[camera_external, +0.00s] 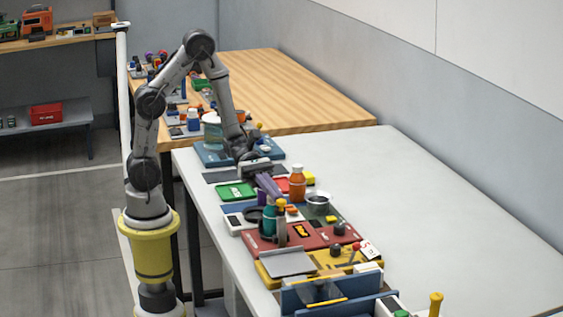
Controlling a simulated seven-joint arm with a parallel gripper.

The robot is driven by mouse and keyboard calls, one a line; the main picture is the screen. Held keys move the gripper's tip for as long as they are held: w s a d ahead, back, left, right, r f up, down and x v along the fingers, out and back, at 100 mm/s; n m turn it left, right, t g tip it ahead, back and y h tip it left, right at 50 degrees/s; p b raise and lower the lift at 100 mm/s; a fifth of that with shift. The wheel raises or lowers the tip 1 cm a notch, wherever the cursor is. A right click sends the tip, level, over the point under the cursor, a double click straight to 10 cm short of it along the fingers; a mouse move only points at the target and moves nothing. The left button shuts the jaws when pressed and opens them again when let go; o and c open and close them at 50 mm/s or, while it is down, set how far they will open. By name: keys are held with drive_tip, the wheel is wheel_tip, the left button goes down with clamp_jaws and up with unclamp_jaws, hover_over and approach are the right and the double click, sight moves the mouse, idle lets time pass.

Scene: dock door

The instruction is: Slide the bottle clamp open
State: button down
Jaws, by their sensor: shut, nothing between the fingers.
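My gripper (270,190) points down over the row of coloured fixtures on the white table, its purple fingers together and empty. An orange bottle (297,184) with a pale cap stands upright just right of the fingers, apart from them as far as I can tell. A teal bottle-like thing (269,221) stands below the fingers, beside a grey upright piece with a yellow top (281,222). The bottle clamp is too small to pick out surely; part of the area under my gripper is hidden by the fingers.
A green tray (235,191) lies left of the gripper. Red (315,237) and yellow (322,269) panels with knobs lie nearer the camera. The white table (440,220) is clear on the right.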

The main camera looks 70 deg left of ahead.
drive_tip(key=shift+d+r, duration=0.1)
drive_tip(key=shift+d, duration=0.1)
drive_tip(key=v, duration=1.4)
drive_tip(key=s+d+r+m+g+y, duration=0.3)
drive_tip(key=s+m+y, duration=0.4)
drive_tip(key=s+m, duration=0.45)
drive_tip(key=w+a+r+m+t+y, duration=0.1)
drive_tip(key=a+m+t+y, duration=0.5)
drive_tip(key=a, duration=0.5)
drive_tip(key=shift+w+a+r+m+y, duration=0.3)
drive_tip(key=shift+a+r+m+y, duration=0.1)
drive_tip(key=shift+m+y, duration=0.8)
